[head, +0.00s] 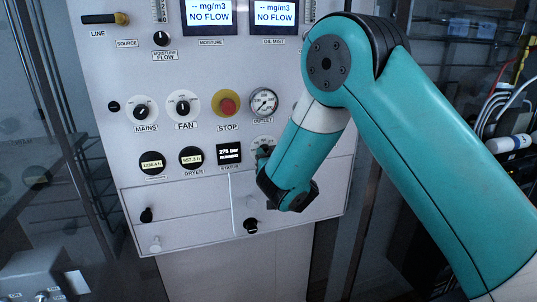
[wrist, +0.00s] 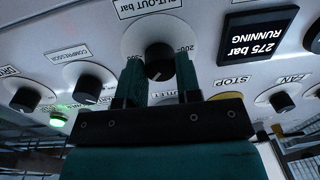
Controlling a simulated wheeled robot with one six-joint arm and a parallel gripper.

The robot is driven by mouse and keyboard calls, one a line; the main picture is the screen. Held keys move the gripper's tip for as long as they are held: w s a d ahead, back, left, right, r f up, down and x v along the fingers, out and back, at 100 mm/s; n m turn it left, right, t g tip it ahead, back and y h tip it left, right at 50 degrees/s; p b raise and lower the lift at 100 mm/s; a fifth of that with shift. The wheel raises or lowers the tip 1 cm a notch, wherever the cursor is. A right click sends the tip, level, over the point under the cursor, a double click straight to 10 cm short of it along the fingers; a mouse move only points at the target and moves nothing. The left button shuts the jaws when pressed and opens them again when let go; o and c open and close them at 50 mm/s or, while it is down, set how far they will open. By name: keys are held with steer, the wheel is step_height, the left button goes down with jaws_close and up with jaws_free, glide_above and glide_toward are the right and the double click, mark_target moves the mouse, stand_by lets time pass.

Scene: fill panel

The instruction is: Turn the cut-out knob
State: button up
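The cut-out knob (wrist: 158,62) is a black knob on a round pale dial with scale numbers, under a "CUT-OUT bar" label seen upside down in the wrist view. My gripper (wrist: 160,72) points at the panel, with one teal finger on each side of the knob. The fingers are apart, with the knob's black body between their tips. I cannot tell whether they touch it. In the head view my gripper (head: 265,158) is at the panel below the outlet gauge, and my wrist hides most of the knob.
The red stop button (head: 228,106) and outlet gauge (head: 264,101) sit above my gripper. A status display (head: 229,152) is just left of it. A compressor knob (wrist: 90,88) and a lit green lamp (wrist: 58,118) are near in the wrist view. A black knob (head: 250,226) lies below.

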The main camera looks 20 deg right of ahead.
steer(key=shift+n, duration=0.3)
steer(key=shift+r+n+h, duration=0.15)
steer(key=shift+n, duration=4.05)
steer(key=shift+r+n+h, duration=0.15)
steer(key=shift+n, duration=4.05)
steer(key=shift+w, duration=0.1)
steer(key=o, duration=0.9)
steer(key=shift+d, duration=0.1)
steer(key=shift+o, duration=0.2)
steer(key=shift+f, duration=0.1)
